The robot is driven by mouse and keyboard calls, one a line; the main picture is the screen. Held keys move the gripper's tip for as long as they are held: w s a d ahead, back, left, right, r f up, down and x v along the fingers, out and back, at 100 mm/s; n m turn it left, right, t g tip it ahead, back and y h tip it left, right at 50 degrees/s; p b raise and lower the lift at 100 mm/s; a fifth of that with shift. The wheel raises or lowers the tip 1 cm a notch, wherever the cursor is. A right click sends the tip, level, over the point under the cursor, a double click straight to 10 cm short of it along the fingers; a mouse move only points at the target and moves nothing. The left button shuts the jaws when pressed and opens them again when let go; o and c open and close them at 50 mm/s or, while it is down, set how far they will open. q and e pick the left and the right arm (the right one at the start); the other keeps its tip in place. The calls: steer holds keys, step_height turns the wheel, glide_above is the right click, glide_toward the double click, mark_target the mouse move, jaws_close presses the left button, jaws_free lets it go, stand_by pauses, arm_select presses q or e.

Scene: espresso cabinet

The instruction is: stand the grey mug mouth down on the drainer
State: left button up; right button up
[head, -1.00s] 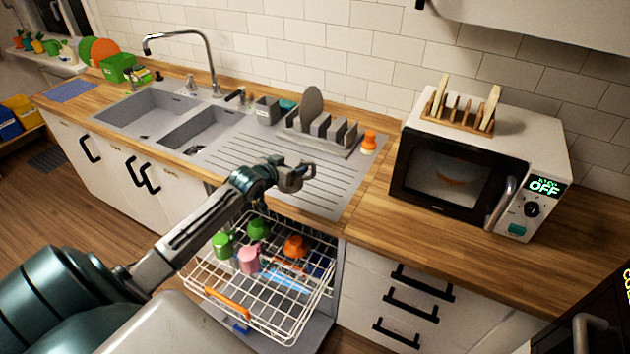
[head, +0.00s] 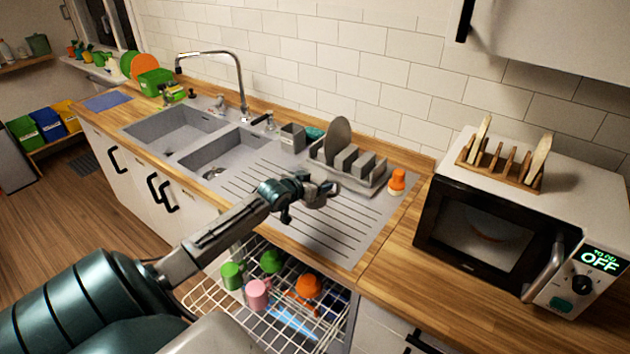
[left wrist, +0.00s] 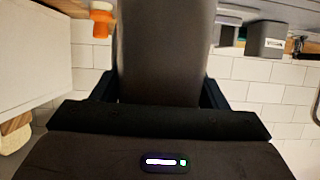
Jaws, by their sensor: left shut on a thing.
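My left gripper (head: 318,192) is over the ridged drainer (head: 338,238) beside the sink. It is shut on the grey mug, which fills the middle of the left wrist view as a large dark, blurred shape (left wrist: 160,50) between the fingers. In the head view the mug is small and hard to tell from the grey fingers, so its mouth direction is not clear. I cannot tell whether it touches the drainer. My right gripper is not in view.
A grey dish rack (head: 352,172) with a plate and an orange-topped item (head: 397,180) stand behind the drainer. The microwave (head: 490,225) is to the right. Below, an open dishwasher rack (head: 225,305) holds several coloured mugs. The drainer's front right is clear.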

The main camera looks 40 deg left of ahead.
arm_select(q)
step_height(320, 180, down, 6)
steer(key=b, duration=0.4)
steer(key=shift+s+f, duration=0.1)
steer(key=shift+f, duration=0.35)
steer(key=shift+f+b, duration=0.35)
steer(key=shift+b, duration=0.05)
steer(key=o, duration=1.3)
steer(key=shift+c, duration=0.2)
steer(key=v, duration=0.9)
steer(key=shift+s, duration=0.1)
steer(key=shift+v, duration=0.8)
